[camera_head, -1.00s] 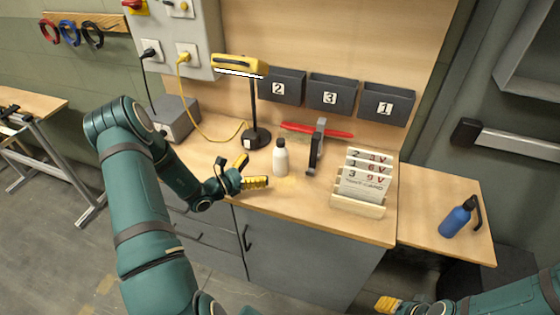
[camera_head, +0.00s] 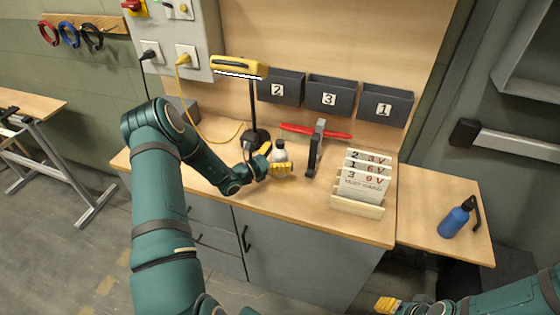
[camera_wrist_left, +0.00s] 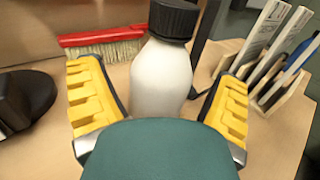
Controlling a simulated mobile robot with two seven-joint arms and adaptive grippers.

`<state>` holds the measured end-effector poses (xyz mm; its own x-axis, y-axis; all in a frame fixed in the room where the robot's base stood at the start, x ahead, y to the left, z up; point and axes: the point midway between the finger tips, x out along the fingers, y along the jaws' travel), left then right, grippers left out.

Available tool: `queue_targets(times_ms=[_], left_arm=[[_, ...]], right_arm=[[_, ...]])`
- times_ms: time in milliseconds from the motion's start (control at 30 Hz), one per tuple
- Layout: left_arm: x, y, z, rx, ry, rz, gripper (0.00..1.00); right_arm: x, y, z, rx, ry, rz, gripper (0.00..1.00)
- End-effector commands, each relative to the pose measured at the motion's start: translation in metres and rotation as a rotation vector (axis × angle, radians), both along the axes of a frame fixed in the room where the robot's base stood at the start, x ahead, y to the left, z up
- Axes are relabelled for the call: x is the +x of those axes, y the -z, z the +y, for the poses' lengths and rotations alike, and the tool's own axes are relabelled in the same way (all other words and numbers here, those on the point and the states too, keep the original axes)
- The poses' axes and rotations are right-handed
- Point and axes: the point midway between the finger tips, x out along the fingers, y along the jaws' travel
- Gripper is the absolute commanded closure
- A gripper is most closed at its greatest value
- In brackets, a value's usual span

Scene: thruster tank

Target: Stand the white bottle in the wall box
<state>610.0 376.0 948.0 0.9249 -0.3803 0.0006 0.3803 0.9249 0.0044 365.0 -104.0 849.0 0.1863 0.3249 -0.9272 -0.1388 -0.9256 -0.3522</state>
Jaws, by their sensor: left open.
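The white bottle (camera_head: 280,153) with a dark cap stands upright on the workbench, partly hidden by my left gripper in the head view. My left gripper (camera_head: 274,160) is open, with its yellow fingers on either side of the bottle. In the left wrist view the bottle (camera_wrist_left: 160,75) stands between the two open fingers (camera_wrist_left: 160,100), with a gap on each side. Wall boxes numbered 2 (camera_head: 281,87), 3 (camera_head: 330,94) and 1 (camera_head: 386,104) hang on the back panel. My right gripper (camera_head: 388,304) shows only in part at the bottom edge.
A black lamp stand (camera_head: 255,110) is left of the bottle. A red brush (camera_head: 300,130) lies behind it, also seen in the wrist view (camera_wrist_left: 100,40). A grey clamp-like tool (camera_head: 316,148) and a card rack (camera_head: 358,205) stand to its right. A blue bottle (camera_head: 455,220) is on the side table.

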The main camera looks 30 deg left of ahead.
Motion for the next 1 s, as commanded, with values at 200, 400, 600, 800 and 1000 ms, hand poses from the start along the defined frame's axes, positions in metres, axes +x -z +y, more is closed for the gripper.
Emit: queue_targets(times_ms=[200, 400, 600, 800, 1000], left_arm=[[0.000, 0.000, 0.000, 0.000, 0.000, 0.000, 0.50], [0.000, 0.000, 0.000, 0.000, 0.000, -0.001, 0.91], [0.000, -0.002, 0.000, 0.001, 0.000, -0.001, 0.91], [0.000, -0.027, 0.001, 0.002, 0.000, -0.003, 0.91], [0.000, -0.067, 0.001, 0.002, 0.000, -0.003, 0.91]], right_arm=[[0.000, 0.000, 0.000, 0.000, 0.000, 0.000, 0.53], [0.000, 0.000, 0.000, 0.000, 0.000, 0.000, 0.53], [0.000, 0.000, 0.000, 0.000, 0.000, 0.000, 0.53], [0.000, -0.002, 0.000, 0.000, 0.000, 0.000, 0.53], [0.000, -0.005, 0.000, 0.001, 0.000, 0.000, 0.53]])
